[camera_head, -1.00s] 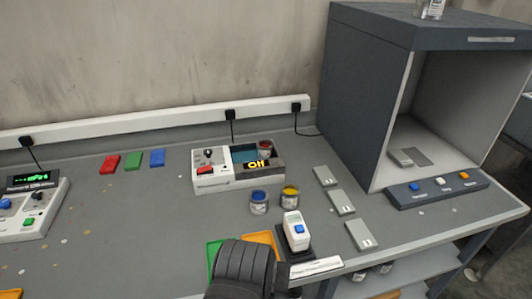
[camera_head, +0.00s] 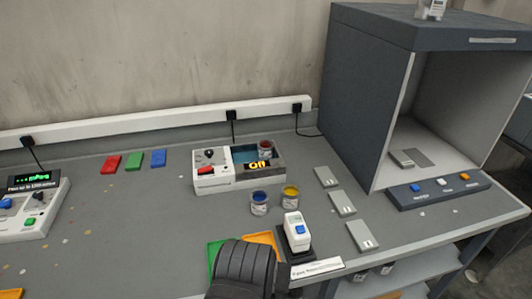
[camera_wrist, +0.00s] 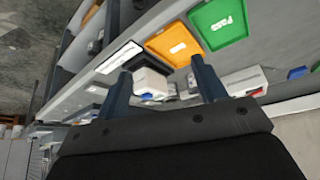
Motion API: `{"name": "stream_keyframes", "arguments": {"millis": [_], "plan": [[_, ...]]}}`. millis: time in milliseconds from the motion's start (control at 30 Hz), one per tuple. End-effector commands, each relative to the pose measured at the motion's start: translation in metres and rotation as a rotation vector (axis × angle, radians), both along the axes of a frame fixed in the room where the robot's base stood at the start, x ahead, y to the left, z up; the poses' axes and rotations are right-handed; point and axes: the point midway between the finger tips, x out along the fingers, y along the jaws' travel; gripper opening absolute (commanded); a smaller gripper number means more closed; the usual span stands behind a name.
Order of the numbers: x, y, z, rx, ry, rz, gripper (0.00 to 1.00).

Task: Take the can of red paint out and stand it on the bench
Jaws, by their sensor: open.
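The can of red paint (camera_head: 265,149) stands in the right rear part of the white water bath machine (camera_head: 212,184), whose display reads "Off". The can's red top shows, and its lower part is partly hidden. A blue can (camera_head: 259,202) and a yellow can (camera_head: 289,198) stand on the grey bench (camera_head: 120,220) in front of the machine. My gripper (camera_wrist: 165,88) is open and empty in the wrist view, above the bench's front edge. My dark arm covers the bottom middle of the head view. The red can cannot be made out in the wrist view.
Green and orange trays (camera_head: 262,239) lie near the front edge. Grey numbered plates (camera_head: 342,203) lie to the right, before a large grey booth (camera_head: 365,100).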

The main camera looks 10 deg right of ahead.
Motion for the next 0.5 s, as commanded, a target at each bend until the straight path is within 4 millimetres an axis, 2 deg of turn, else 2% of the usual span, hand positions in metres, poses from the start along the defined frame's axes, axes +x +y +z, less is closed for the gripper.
{"name": "stream_keyframes", "arguments": {"millis": [167, 500], "plan": [[0.004, -0.006, 0.006, 0.048, 0.019, -0.113, 0.64], [0.028, -0.044, 0.032, 0.220, 0.091, -0.757, 0.64]]}}
